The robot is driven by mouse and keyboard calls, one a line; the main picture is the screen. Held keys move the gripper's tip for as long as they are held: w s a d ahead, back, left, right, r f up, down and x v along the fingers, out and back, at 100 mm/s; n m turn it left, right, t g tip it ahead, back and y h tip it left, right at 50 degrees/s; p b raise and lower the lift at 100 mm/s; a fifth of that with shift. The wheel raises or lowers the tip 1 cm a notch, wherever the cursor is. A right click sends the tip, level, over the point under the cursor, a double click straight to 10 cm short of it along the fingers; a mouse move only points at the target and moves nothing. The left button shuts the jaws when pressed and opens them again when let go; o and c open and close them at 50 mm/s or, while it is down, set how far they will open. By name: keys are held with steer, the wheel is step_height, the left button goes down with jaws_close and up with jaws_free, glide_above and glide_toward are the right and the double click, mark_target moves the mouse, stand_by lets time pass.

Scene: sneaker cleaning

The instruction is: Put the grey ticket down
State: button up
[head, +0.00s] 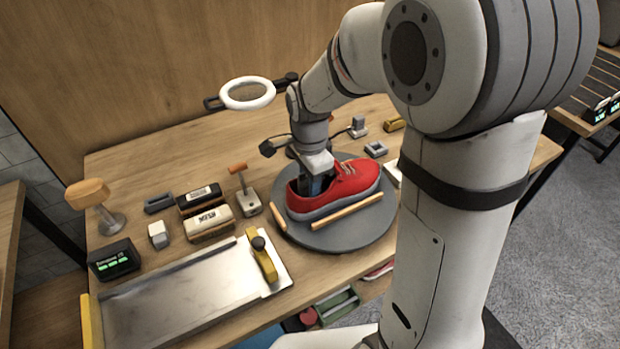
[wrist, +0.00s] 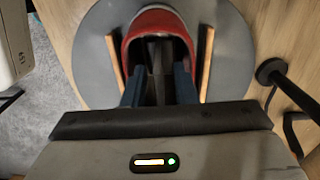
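I cannot make out a grey ticket for certain in either view. A red sneaker (head: 347,184) with a grey sole stands on the round dark grey turntable (head: 350,236). My gripper (head: 317,184) points down at the sneaker's heel opening. In the wrist view my two blue-sided fingers (wrist: 158,88) are spread apart at the heel of the sneaker (wrist: 157,20). A dark grey narrow shape (wrist: 158,68) shows between them inside the opening; I cannot tell what it is. Neither finger is seen closed on anything.
Wooden sticks (head: 346,212) lie on the turntable beside the sneaker. A metal tray (head: 190,297) with a yellow-handled tool (head: 263,262) is at front left. Brushes (head: 208,222) and an orange-handled tool (head: 245,190) stand left of the turntable. A white ring lamp (head: 248,94) hangs behind.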

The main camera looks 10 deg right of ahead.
steer(key=shift+r, duration=0.15)
step_height(320, 180, up, 11)
steer(key=shift+r, duration=0.35)
steer(key=s+d+f+n+t, duration=0.2)
steer(key=s+d+n, duration=0.7)
steer(key=s+n, duration=0.4)
steer(key=shift+s+d+f+t, duration=0.2)
steer(key=shift+s+t, duration=0.2)
steer(key=shift+s, duration=0.55)
steer(key=shift+s, duration=0.1)
